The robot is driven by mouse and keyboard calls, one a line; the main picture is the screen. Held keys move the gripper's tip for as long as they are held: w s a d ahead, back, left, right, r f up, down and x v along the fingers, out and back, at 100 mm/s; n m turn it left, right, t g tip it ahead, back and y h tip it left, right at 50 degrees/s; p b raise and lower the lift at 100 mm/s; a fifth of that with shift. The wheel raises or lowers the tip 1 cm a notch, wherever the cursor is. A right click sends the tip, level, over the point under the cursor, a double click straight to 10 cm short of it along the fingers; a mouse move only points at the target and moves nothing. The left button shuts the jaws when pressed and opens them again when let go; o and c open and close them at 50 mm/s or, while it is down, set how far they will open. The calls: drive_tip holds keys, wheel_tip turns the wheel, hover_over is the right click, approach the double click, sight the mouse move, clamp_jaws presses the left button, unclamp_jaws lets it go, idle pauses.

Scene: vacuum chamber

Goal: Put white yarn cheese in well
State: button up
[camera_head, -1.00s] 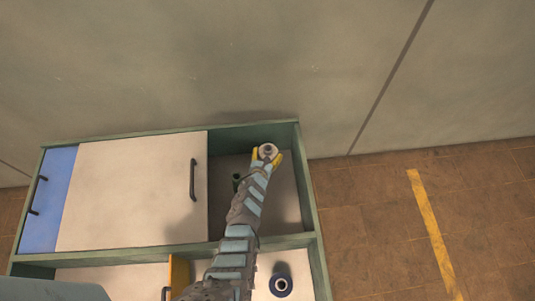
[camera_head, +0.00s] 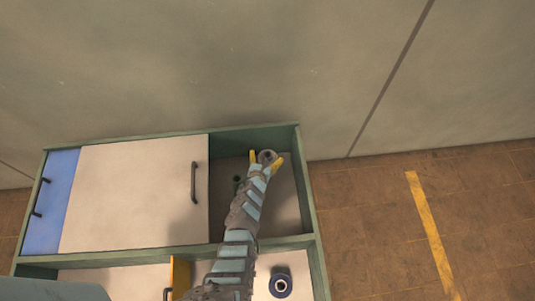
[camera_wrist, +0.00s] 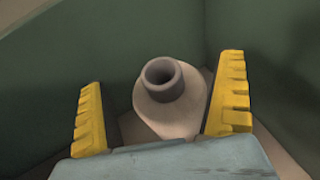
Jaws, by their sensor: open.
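The white yarn cheese (camera_wrist: 170,110), a pale body with a grey hollow tube at its top, stands upright in a corner of the open green-walled well. In the head view the cheese (camera_head: 267,156) is at the far end of the well (camera_head: 287,205), partly hidden by my gripper. My gripper (camera_wrist: 162,115) is open, with one yellow finger on each side of the cheese and visible gaps between. In the head view my gripper (camera_head: 266,160) reaches into the well from the front.
A dark green spool (camera_head: 238,182) stands in the same well, left of my arm. A dark blue spool (camera_head: 280,284) stands in the nearer compartment. A pale sliding panel (camera_head: 140,195) with a handle covers the area left of the well. A wall rises behind.

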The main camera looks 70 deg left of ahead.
drive_tip(key=p+v, duration=0.4)
drive_tip(key=v, duration=0.6)
drive_tip(key=shift+s+d+p, duration=0.2)
drive_tip(key=shift+d+p, duration=0.15)
drive_tip(key=shift+d, duration=0.05)
